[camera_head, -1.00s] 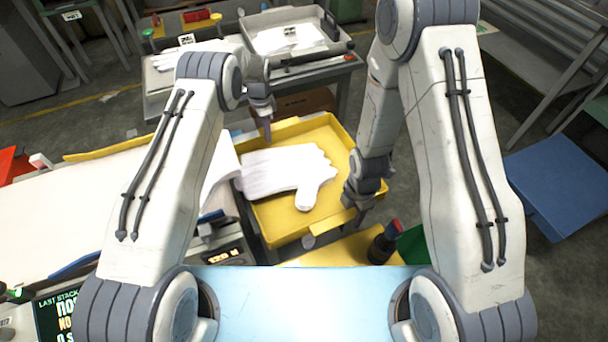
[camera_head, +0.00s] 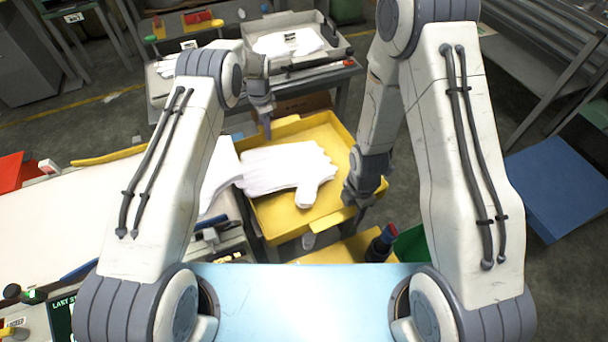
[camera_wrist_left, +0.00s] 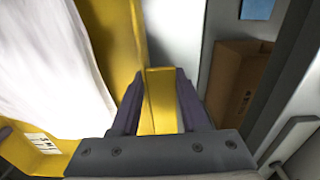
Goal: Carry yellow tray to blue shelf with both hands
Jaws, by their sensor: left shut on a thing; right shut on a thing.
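The yellow tray (camera_head: 285,222) is held in front of me in the head view, with white gloves (camera_head: 290,168) lying in it. My left gripper (camera_head: 266,130) is shut on the tray's far left rim. In the left wrist view, its two dark fingers (camera_wrist_left: 160,103) are on either side of the yellow rim. My right gripper (camera_head: 358,198) is shut on the tray's right rim, though its fingertips are partly hidden. A flat blue surface (camera_head: 565,185) at the right edge may be the blue shelf.
A white-topped bench (camera_head: 80,215) stands close on the left. A grey worktable (camera_head: 335,75) with a grey tray (camera_head: 325,50) stands behind. A dark red-topped object (camera_head: 381,243) is near the yellow tray's front right. Grey floor is open between the tray and the blue surface.

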